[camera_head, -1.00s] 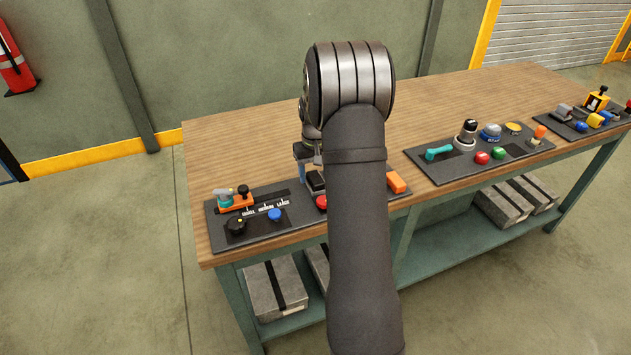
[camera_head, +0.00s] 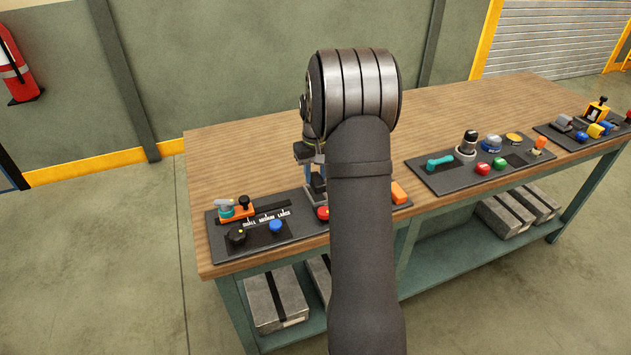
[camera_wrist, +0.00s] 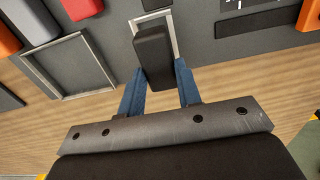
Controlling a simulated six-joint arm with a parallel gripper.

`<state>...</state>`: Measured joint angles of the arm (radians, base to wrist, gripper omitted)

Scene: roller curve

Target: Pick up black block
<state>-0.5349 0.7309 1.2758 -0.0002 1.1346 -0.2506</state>
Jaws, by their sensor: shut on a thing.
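The black block (camera_wrist: 153,57) is between the blue fingers of my gripper (camera_wrist: 160,84) in the wrist view, and the gripper is shut on it. The block covers part of a thin silver frame (camera_wrist: 173,24) on the grey panel (camera_wrist: 213,52). In the head view the block (camera_head: 317,183) shows just left of my arm, under my gripper (camera_head: 316,172), with a silver edge below it. My arm hides the right side of this spot.
The wrist view shows a larger silver frame (camera_wrist: 86,88) left of the block. In the head view, a red button (camera_head: 323,212) and an orange block (camera_head: 398,193) are close by. The wooden table (camera_head: 250,150) behind is clear.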

